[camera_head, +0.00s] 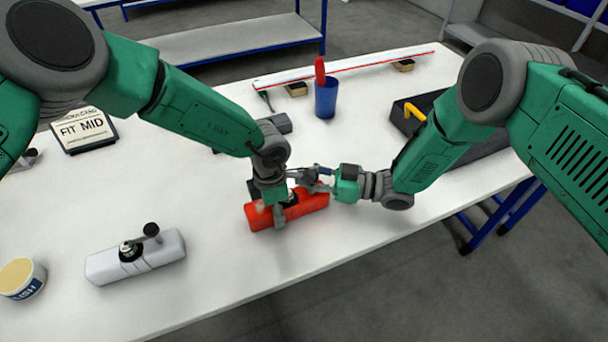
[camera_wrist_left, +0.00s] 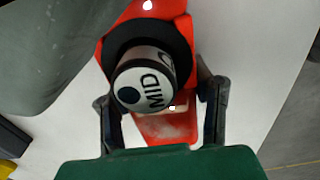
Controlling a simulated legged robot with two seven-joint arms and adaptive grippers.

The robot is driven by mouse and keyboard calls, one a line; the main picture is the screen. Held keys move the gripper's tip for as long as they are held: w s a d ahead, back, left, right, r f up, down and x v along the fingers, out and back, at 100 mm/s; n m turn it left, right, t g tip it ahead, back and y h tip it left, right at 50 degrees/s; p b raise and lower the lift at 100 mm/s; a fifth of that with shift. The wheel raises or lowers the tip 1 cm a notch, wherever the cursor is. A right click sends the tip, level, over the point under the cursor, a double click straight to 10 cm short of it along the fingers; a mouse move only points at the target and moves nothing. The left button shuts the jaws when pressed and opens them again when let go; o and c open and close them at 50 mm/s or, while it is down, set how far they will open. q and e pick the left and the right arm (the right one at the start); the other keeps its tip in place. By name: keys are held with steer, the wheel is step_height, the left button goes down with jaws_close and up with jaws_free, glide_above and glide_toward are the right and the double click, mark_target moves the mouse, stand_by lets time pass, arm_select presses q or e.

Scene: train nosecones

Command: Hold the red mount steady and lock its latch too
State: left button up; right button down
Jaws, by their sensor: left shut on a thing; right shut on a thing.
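The red mount (camera_head: 316,203) lies on the white table near its front edge. My left gripper (camera_head: 267,209) reaches down over it, with one finger on each long side, shut on it. In the left wrist view the two fingers (camera_wrist_left: 160,118) straddle the red mount (camera_wrist_left: 165,130). A pale round part marked MID (camera_wrist_left: 143,85) sits in a black ring (camera_wrist_left: 172,36) on the mount. My right gripper (camera_head: 312,180) comes in from the right just above the mount, shut on what looks like its latch. The latch is mostly hidden by the fingers, so its position cannot be told.
A light grey mount (camera_head: 110,265) with a dark lever stands at left, near a tub (camera_head: 22,279). A FIT MID sign (camera_head: 84,130) is behind. A blue cup (camera_head: 326,98) and a black case (camera_head: 412,112) stand farther back. The table's front right is clear.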

steer(key=shift+s+d+n+g+y, duration=0.15)
steer(key=shift+n+g, duration=0.7)
steer(key=shift+g, duration=0.55)
steer(key=shift+s+a+n+g+y, duration=0.15)
steer(key=shift+n+g, duration=0.7)
steer(key=shift+g, duration=0.55)
steer(key=shift+s+d+n+g, duration=0.1)
steer(key=shift+n+g, duration=0.6)
steer(key=shift+g, duration=0.4)
steer(key=shift+s+f+n+g+h, duration=0.15)
steer(key=shift+n+g+h, duration=0.15)
steer(key=shift+n+g, duration=0.45)
steer(key=shift+s+n+g+h, duration=0.1)
steer(key=shift+n+g+h, duration=0.3)
steer(key=shift+g, duration=0.65)
steer(key=shift+s+d+n+g+h, duration=0.1)
steer(key=shift+s+n+g+h, duration=0.2)
steer(key=shift+n+g, duration=0.35)
steer(key=c, duration=1.6)
jaws_free()
steer(key=shift+w, duration=0.2)
steer(key=shift+m+t, duration=0.35)
steer(key=shift+m, duration=0.05)
